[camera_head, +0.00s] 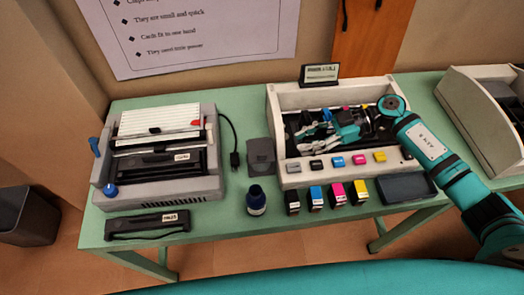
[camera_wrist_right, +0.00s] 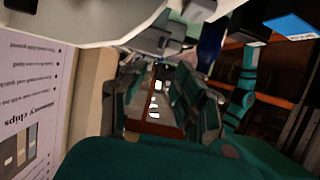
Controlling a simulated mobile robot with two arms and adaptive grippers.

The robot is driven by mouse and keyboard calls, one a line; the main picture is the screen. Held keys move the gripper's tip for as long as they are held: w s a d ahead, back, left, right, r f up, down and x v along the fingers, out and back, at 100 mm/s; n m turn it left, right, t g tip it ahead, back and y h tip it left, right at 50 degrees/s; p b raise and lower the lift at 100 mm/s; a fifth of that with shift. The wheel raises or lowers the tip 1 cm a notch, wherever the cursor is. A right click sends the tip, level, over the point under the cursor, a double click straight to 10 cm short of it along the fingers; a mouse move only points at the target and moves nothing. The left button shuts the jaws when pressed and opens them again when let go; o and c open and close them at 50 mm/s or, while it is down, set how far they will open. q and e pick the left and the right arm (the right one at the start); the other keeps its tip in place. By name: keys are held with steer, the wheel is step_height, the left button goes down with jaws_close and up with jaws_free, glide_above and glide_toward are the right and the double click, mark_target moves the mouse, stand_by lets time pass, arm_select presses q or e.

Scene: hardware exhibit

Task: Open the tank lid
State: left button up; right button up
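The white printer (camera_head: 292,179) stands on the green table with its top open and a dark inner bay. Small pink and yellow tops show at the bay's back. I cannot tell which part is the tank lid. My right gripper (camera_head: 308,137) reaches from the right into the bay, fingers pointing left, and hides part of it. In the right wrist view its fingers (camera_wrist_right: 160,100) stand apart with nothing seen between them. My left gripper is out of view.
Black, cyan (camera_head: 315,198), magenta and yellow cartridges stand before the printer, beside a dark tray (camera_head: 406,188). Another printer (camera_head: 205,183) fills the table's left; a sign (camera_head: 320,73) stands behind.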

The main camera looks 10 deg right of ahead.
mark_target(260, 155)
steer(key=p+x, duration=0.2)
steer(key=x, duration=1)
steer(key=shift+a, duration=0.25)
jaws_close()
steer(key=shift+w+r, duration=0.1)
steer(key=shift+w, duration=0.05)
